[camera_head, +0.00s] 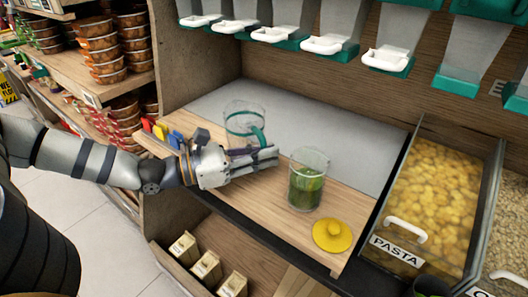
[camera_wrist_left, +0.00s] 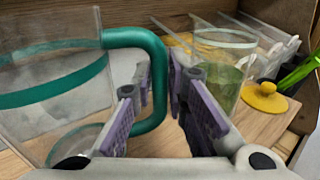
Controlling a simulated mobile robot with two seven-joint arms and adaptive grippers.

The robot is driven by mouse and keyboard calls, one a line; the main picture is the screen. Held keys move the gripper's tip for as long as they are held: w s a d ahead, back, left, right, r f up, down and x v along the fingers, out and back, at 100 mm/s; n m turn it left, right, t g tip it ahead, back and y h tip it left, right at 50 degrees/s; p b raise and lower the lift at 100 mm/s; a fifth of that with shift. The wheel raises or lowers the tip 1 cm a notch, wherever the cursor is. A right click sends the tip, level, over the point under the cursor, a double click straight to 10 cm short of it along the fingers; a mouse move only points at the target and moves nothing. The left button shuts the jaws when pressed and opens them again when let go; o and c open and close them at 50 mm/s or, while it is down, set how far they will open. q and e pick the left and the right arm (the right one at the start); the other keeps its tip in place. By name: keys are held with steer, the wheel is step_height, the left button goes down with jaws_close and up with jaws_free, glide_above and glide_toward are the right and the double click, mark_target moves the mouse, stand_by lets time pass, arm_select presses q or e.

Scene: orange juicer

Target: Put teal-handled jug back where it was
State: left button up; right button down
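The teal-handled jug (camera_head: 238,112) is clear with a teal band and stands upright at the back of the wooden counter board. In the left wrist view the jug (camera_wrist_left: 45,75) fills the left side. Its teal handle (camera_wrist_left: 160,88) lies between the purple-padded fingers of my left gripper (camera_wrist_left: 162,80), with small gaps showing beside it. My left gripper (camera_head: 272,158) is in front of the jug at handle height, and its fingers look open. Part of the jug is hidden behind the gripper. My right gripper is not seen.
A clear container with green contents (camera_head: 307,183) stands right of my gripper, and a yellow lid (camera_head: 333,236) lies near the front edge. Small coloured blocks (camera_head: 160,131) sit at the left. A pasta bin (camera_head: 430,200) is at right; dispensers (camera_head: 330,45) hang above.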

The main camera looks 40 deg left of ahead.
arm_select(q)
steer(key=shift+o, duration=0.8)
steer(key=shift+r, duration=0.1)
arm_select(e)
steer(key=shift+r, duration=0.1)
